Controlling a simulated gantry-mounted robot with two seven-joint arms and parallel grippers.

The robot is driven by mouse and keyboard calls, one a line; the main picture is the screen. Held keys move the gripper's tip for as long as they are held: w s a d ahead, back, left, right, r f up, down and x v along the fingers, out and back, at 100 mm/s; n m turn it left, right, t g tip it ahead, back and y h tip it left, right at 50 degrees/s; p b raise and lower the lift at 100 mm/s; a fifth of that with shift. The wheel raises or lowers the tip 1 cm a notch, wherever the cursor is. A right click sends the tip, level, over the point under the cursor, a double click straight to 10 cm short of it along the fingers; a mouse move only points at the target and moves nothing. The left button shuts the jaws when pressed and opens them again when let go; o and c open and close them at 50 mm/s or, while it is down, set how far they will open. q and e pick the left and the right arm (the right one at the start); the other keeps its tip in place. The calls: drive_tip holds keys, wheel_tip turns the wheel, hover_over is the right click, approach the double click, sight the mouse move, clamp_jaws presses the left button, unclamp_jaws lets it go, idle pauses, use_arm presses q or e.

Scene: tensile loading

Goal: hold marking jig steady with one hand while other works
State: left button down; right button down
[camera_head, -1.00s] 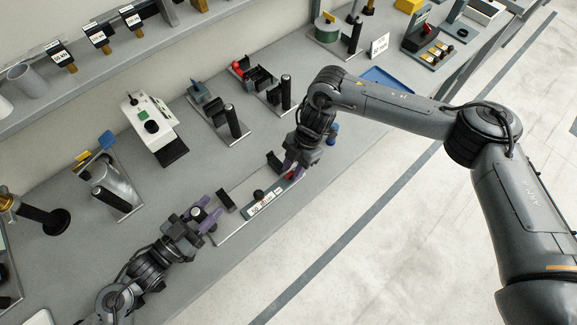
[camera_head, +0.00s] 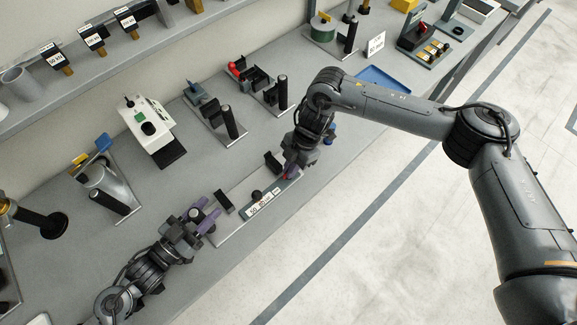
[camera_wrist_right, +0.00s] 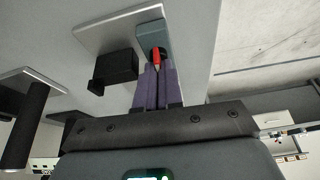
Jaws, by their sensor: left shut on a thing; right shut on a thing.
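The marking jig, a flat pale plate (camera_head: 226,234) with a white measurement label (camera_head: 260,205), lies near the bench's front edge. Black blocks (camera_head: 224,202) and a knob (camera_head: 256,195) stand on it. My left gripper (camera_head: 203,210), with purple fingers, is shut on a dark knob-like part (camera_head: 196,214) at the jig's left end. My right gripper (camera_head: 290,168) is at the right end. In the right wrist view its purple fingers (camera_wrist_right: 157,84) are shut on a red-tipped marker (camera_wrist_right: 156,60), beside a grey-blue strip (camera_wrist_right: 153,38). Whether the tip touches it is unclear.
Behind the jig stand fixtures with black handles (camera_head: 231,122), a white device (camera_head: 147,130) and a metal cylinder with a black handle (camera_head: 105,185). A blue tray (camera_head: 383,79) lies behind my right forearm.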

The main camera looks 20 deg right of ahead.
drive_tip(key=m, duration=0.2)
drive_tip(key=m+t, duration=0.1)
drive_tip(key=shift+s+m, duration=0.2)
drive_tip(key=shift+m, duration=0.2)
drive_tip(key=m+t, duration=0.2)
drive_tip(key=m, duration=0.2)
drive_tip(key=shift+s+a+m, duration=0.1)
drive_tip(key=shift+m, duration=0.2)
drive_tip(key=m+t, duration=0.1)
drive_tip(key=m, duration=0.1)
drive_tip(key=m+h, duration=0.1)
drive_tip(key=m, duration=0.1)
drive_tip(key=shift+a+m+t, duration=0.1)
drive_tip(key=shift+m+t, duration=0.2)
drive_tip(key=shift+t, duration=0.1)
drive_tip(key=shift+m+t+h, duration=0.3)
drive_tip(key=shift+m+h, duration=0.4)
drive_tip(key=shift+m, duration=1.4)
drive_tip(key=c, duration=1.3)
unclamp_jaws()
drive_tip(key=shift+r, duration=0.2)
